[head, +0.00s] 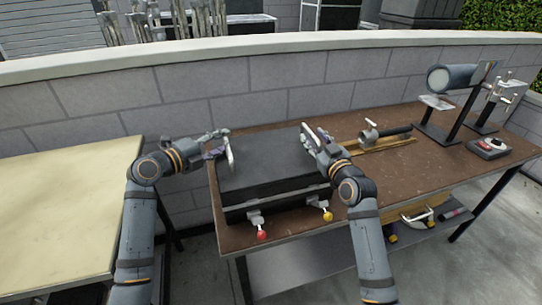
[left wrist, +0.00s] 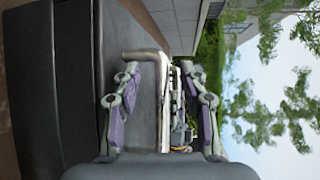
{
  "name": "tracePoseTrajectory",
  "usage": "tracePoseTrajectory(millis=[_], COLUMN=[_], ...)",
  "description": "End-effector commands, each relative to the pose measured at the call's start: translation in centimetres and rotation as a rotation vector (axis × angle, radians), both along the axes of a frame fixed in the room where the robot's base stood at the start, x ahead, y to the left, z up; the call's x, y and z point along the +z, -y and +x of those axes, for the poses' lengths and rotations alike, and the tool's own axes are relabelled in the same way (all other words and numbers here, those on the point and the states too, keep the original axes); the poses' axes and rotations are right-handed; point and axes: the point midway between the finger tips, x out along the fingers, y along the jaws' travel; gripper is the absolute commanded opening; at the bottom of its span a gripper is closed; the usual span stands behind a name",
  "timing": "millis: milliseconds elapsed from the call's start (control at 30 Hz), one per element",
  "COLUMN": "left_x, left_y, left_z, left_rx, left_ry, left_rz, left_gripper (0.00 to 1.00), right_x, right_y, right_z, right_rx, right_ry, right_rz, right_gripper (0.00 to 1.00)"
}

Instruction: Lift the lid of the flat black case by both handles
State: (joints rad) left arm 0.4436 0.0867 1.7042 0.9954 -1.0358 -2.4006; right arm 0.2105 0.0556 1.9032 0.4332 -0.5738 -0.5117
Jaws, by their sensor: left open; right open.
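The flat black case (head: 262,160) lies shut on the brown workbench, with a pale metal handle at each side of its lid. My left gripper (head: 219,146) is at the left handle (head: 231,157). In the left wrist view that handle (left wrist: 164,95) stands between the spread fingers of my left gripper (left wrist: 160,88), with gaps visible beside it. My right gripper (head: 314,142) is open at the right handle (head: 305,139). In the head view its fingers partly hide that handle, and whether they touch it is unclear.
Clamps with a red knob (head: 262,235) and a yellow knob (head: 327,216) sit at the case's front. A vise-like tool (head: 370,135) and a cylinder on a stand (head: 450,78) are to the right. A cream table (head: 65,215) stands left, and a block wall runs behind.

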Motion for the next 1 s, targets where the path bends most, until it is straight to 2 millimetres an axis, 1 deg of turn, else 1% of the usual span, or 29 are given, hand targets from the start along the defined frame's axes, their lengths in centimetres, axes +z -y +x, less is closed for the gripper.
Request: tracePoseTrajectory(millis=[100, 133, 400, 433, 1000], left_x=[-0.01, 0.00, 0.01, 0.00, 0.09], left_y=[-0.02, -0.03, -0.05, -0.05, -0.08], left_z=[-0.01, -0.01, -0.02, -0.02, -0.01], left_rx=[0.000, 0.000, 0.001, 0.001, 0.002], left_ry=[0.000, 0.000, 0.000, 0.000, 0.002], left_rz=[0.000, 0.000, 0.000, 0.000, 0.002], left_gripper=[0.43, 0.40, 0.03, 0.00, 0.00], right_x=[0.00, 0.00, -0.01, 0.00, 0.23], right_y=[0.00, 0.00, 0.02, 0.02, 0.03], right_z=[-0.02, -0.02, -0.04, -0.04, -0.05], right_rx=[0.000, 0.000, 0.000, 0.000, 0.000], right_ry=[0.000, 0.000, 0.000, 0.000, 0.003], right_rz=[0.000, 0.000, 0.000, 0.000, 0.000], right_gripper=[0.41, 0.39, 0.02, 0.00, 0.00])
